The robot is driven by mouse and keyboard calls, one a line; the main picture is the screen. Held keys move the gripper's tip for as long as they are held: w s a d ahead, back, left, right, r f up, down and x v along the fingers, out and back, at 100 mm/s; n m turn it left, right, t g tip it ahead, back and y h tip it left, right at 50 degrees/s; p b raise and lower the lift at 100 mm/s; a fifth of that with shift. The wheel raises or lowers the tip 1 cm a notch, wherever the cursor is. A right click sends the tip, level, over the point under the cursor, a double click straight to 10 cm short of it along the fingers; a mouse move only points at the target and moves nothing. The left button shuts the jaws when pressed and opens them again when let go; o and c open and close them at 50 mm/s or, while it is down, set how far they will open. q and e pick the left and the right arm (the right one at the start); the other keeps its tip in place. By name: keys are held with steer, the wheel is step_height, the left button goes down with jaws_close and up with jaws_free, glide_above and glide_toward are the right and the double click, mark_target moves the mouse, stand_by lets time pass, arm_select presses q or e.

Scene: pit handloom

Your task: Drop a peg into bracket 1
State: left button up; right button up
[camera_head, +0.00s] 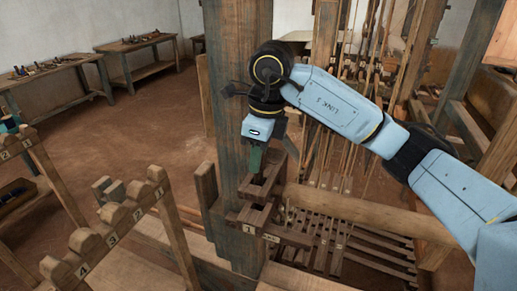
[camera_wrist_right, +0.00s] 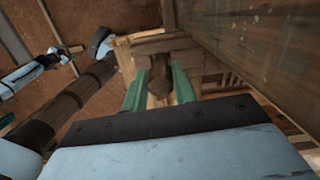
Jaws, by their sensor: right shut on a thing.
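My right gripper (camera_head: 254,164) points down at the wooden post, with its green fingers just above the bracket marked 1 (camera_head: 249,228). In the right wrist view it (camera_wrist_right: 159,74) is shut on a brown wooden peg (camera_wrist_right: 160,86) between the two green fingers. The bracket is a dark wooden frame with upright parts, fixed near the post. The head view does not show the peg clearly. I cannot tell whether its lower end is inside the bracket or above it. My left gripper is not in view.
The thick wooden post (camera_head: 230,90) stands close behind my right gripper. A numbered rack (camera_head: 118,225) with rounded wooden pieces stands at the lower left. Loom slats (camera_head: 345,240) and a round beam (camera_head: 350,208) lie to the right. Benches (camera_head: 140,55) stand at the back left.

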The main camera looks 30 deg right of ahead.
steer(key=shift+f+b, duration=0.85)
steer(key=shift+f, duration=0.65)
steer(key=o, duration=1)
steer(key=shift+o, duration=0.2)
step_height(320, 180, up, 13)
steer(key=s+d, duration=0.1)
steer(key=shift+r, duration=0.15)
